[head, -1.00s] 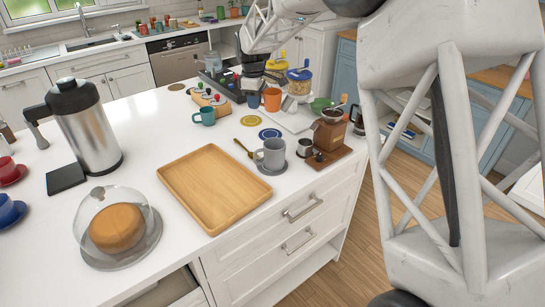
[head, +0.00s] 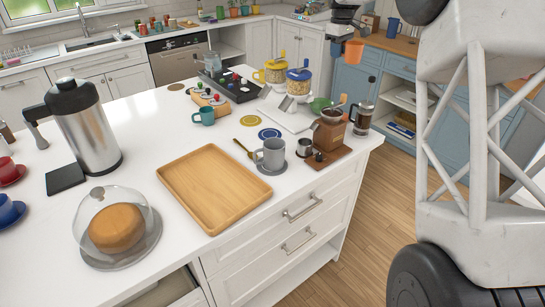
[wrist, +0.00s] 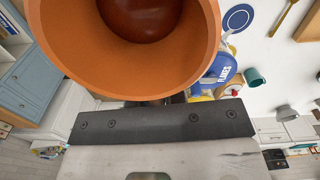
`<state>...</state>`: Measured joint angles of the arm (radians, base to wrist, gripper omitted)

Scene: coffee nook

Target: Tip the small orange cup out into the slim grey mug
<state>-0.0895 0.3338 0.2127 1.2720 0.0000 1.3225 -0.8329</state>
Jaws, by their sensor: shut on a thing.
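The small orange cup (head: 353,51) is in my gripper (head: 344,40), held up and to the right of the island's far end in the head view, apart from the grey mug. In the wrist view the cup (wrist: 60,70) fills the top of the picture, its mouth facing the camera, with something reddish-brown inside. My gripper (wrist: 160,103) is shut on it; the grip itself is mostly hidden.
Near the mug are a wooden tray (head: 215,190), a small metal cup (head: 305,147), a brown grinder (head: 329,130) on a board and a glass press (head: 363,117). Two lidded jars, yellow (head: 276,70) and blue (head: 299,80), stand farther back. A glass dome (head: 118,222) stands front left.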

